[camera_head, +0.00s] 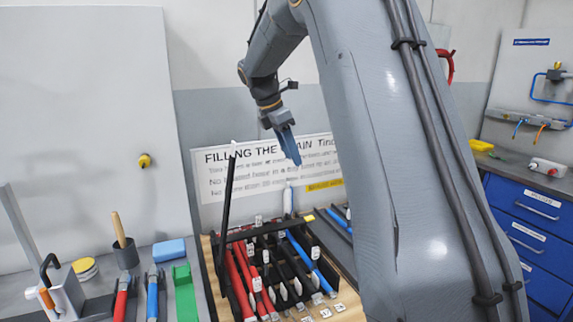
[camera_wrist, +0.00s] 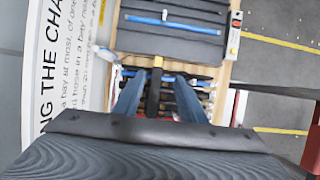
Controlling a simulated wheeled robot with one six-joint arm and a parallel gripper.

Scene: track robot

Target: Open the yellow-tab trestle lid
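My gripper (camera_head: 295,160) hangs above the back of the wooden rack, well clear of it. In the wrist view its two blue fingers (camera_wrist: 157,88) are apart, with no held object visible between them. A dark lid (camera_wrist: 172,42) lies flat with a thin blue rod across it. A small yellow tab (camera_head: 309,218) shows at the rack's back edge, by the dark flat panel at its right. In the wrist view a small orange-yellow tab (camera_wrist: 157,62) sits at the lid's near edge, beyond the fingertips. My arm hides part of the rack's right side.
Red, black and blue hoses (camera_head: 262,285) lie in the rack's open bays. A thin dark upright panel (camera_head: 227,200) stands at its left. A printed sign (camera_head: 265,165) is behind. Left are a green block (camera_head: 184,290) and a blue block (camera_head: 169,250); blue drawers (camera_head: 530,225) stand right.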

